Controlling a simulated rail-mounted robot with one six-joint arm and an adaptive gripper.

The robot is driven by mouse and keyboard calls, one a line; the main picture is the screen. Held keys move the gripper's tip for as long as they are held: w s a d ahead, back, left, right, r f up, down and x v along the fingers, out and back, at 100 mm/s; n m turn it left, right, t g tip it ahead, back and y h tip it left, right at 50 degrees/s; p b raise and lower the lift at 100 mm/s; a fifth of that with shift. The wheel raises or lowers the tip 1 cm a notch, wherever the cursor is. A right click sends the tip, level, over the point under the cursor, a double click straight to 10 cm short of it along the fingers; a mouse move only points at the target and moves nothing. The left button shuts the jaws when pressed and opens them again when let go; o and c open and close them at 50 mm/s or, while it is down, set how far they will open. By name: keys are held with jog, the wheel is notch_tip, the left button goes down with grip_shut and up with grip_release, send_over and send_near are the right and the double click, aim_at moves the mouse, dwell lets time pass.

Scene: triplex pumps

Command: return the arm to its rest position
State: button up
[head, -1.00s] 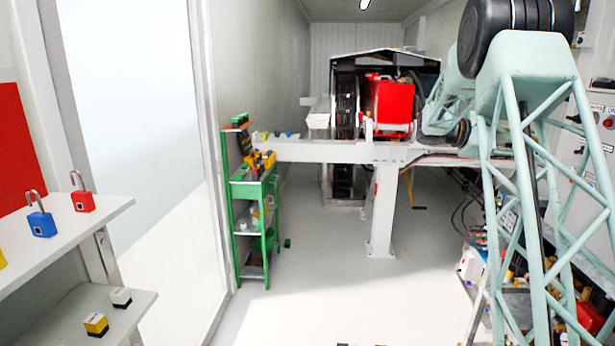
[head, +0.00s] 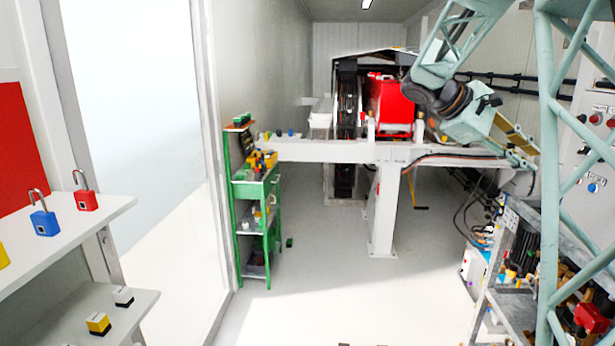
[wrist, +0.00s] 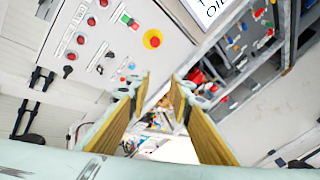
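My arm is pale green lattice with dark joints, and reaches in from the right side of the head view. My gripper (head: 532,156) is held in the air, pointing right and slightly down, in front of the control cabinet side. In the wrist view my gripper (wrist: 161,84) has two yellow-padded fingers standing apart with a clear gap. Nothing is held between them.
A control panel (wrist: 112,38) with buttons and a yellow-ringed red stop button lies ahead. A metal shelf (head: 510,300) with parts stands below right. A white beam (head: 330,151), red machine (head: 391,100) and green rack (head: 243,215) stand farther back. The middle floor is clear.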

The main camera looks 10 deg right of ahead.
jog(key=s+a+f+m+t+y, duration=0.1)
jog(key=s+a+f+t+y, duration=0.1)
jog(key=s+a, duration=0.9)
jog(key=s+a+f+m+t+y, duration=0.1)
jog(key=s+a+f+y, duration=0.4)
jog(key=s+a, duration=0.7)
jog(key=s+a+f+m+t+y, duration=0.1)
jog(key=s+a+f+t+y, duration=0.2)
jog(key=s+a, duration=0.8)
jog(key=a+f+y, duration=0.1)
jog(key=a, duration=1.2)
jog(key=shift+s+m+t, duration=0.15)
jog(key=shift+m+t, duration=0.15)
